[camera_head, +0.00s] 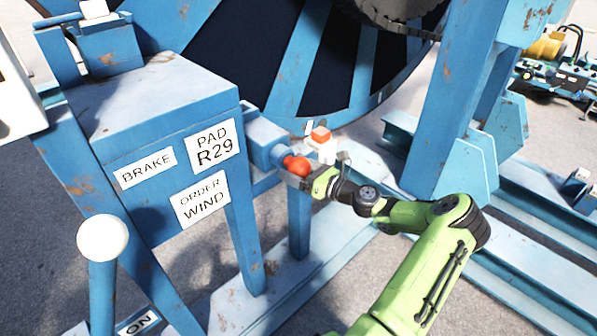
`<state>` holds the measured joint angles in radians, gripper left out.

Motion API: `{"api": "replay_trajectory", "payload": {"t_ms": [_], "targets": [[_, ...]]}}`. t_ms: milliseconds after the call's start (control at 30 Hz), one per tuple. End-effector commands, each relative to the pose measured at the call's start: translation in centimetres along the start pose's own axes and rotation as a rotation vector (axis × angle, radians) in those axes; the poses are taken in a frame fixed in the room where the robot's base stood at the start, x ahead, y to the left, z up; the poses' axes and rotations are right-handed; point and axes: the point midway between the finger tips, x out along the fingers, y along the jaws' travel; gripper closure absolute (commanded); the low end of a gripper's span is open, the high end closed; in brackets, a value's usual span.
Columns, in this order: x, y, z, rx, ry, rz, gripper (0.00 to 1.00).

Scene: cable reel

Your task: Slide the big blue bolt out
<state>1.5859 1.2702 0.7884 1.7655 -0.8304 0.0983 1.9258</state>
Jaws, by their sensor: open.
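A thick blue bolt (264,137) lies beside the brake box, pointing toward the reel frame. A round red-orange knob (297,165) is at its near end. My gripper (303,178), at the end of my green arm, is right at the knob, coming from the right. The jaws are open. Part of the gripper and knob overlap, and I cannot tell whether they touch. A smaller orange block (320,134) on a white piece sits just behind the knob.
The blue brake box (165,95) with labels stands at left, with a white-knobbed lever (102,239) in front. The big reel (330,50) is behind. A blue upright (450,100) stands right of my gripper. Blue rails (540,240) run along the floor.

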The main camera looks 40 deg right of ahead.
Motion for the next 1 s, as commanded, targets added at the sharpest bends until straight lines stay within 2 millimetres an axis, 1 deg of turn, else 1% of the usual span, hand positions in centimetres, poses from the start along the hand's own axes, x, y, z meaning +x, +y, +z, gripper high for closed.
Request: {"api": "replay_trajectory", "payload": {"t_ms": [100,133,567,600,700,767,867,1000], "targets": [[0.0,0.0,0.0,0.0,0.0,0.0,0.07],[0.0,0.0,0.0,0.0,0.0,0.0,0.08],[-0.1,0.0,0.0,0.0,0.0,0.0,0.74],[-0.1,0.0,0.0,0.0,0.0,0.0,0.8],[-0.3,0.0,0.1,0.001,0.001,0.0,0.81],[-1.0,0.1,0.2,0.002,0.002,-0.001,0.81],[-3.1,0.6,0.3,0.006,0.004,-0.004,0.81],[-6.8,1.3,0.2,0.007,0.006,-0.005,0.81]]}}
